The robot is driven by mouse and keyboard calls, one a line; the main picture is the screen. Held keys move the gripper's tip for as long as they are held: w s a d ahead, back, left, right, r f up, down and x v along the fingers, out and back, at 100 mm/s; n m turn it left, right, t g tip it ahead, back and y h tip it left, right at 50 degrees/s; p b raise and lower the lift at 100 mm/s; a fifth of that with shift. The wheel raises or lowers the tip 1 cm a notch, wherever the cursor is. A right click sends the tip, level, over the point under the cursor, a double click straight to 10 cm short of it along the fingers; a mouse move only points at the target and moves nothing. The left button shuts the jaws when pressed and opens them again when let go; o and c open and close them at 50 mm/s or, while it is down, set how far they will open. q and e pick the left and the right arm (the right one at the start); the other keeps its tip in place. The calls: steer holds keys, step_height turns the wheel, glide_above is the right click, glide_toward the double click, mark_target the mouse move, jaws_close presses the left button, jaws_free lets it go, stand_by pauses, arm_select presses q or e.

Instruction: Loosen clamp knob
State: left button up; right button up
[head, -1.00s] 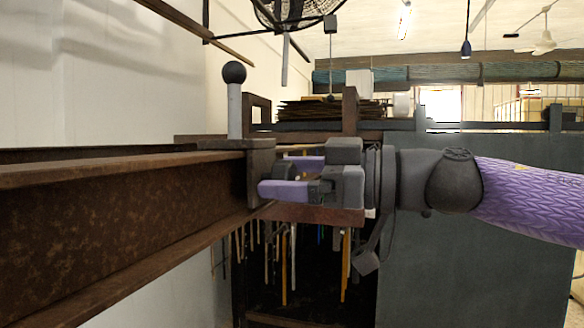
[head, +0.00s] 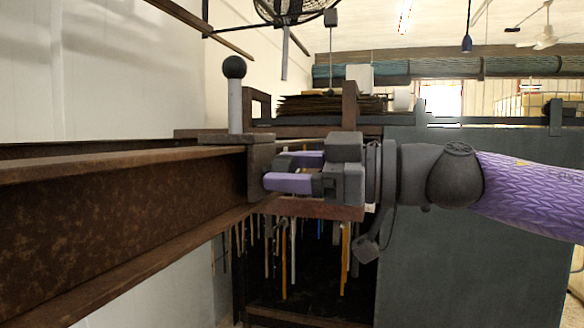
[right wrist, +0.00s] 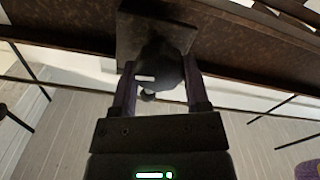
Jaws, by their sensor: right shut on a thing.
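A brown clamp (head: 260,165) sits at the end of a rusty steel rail (head: 120,205), with a pale upright post topped by a black ball (head: 234,68). In the right wrist view the dark round clamp knob (right wrist: 160,64) lies between the fingers, in front of the clamp plate (right wrist: 135,35). My right gripper (head: 290,170) reaches in from the right, with its purple fingers shut on the knob. It also shows in the right wrist view (right wrist: 160,95). In the head view the fingers mostly hide the knob. My left gripper is out of view.
Behind the gripper, a dark rack (head: 300,290) has several thin rods hanging in it. A large grey panel (head: 480,220) stands to the right. A stack of brown sheets (head: 310,105) lies at the back. A white wall (head: 110,75) is at the left.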

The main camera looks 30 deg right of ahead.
steer(key=n, duration=0.3)
steer(key=shift+n, duration=0.3)
steer(key=n, duration=0.4)
steer(key=shift+s+a+f+n, duration=0.1)
steer(key=shift+n, duration=0.2)
steer(key=n, duration=0.4)
steer(key=shift+f, duration=0.1)
steer(key=n, duration=0.4)
steer(key=shift+f, duration=0.1)
steer(key=n, duration=0.3)
steer(key=shift+n, duration=0.3)
steer(key=n, duration=0.3)
steer(key=shift+f+n, duration=0.1)
steer(key=shift+n, duration=0.2)
steer(key=n+p, duration=0.1)
steer(key=n, duration=0.2)
steer(key=shift+n, duration=0.3)
steer(key=shift+f+n, duration=0.1)
steer(key=shift+n, duration=1.4)
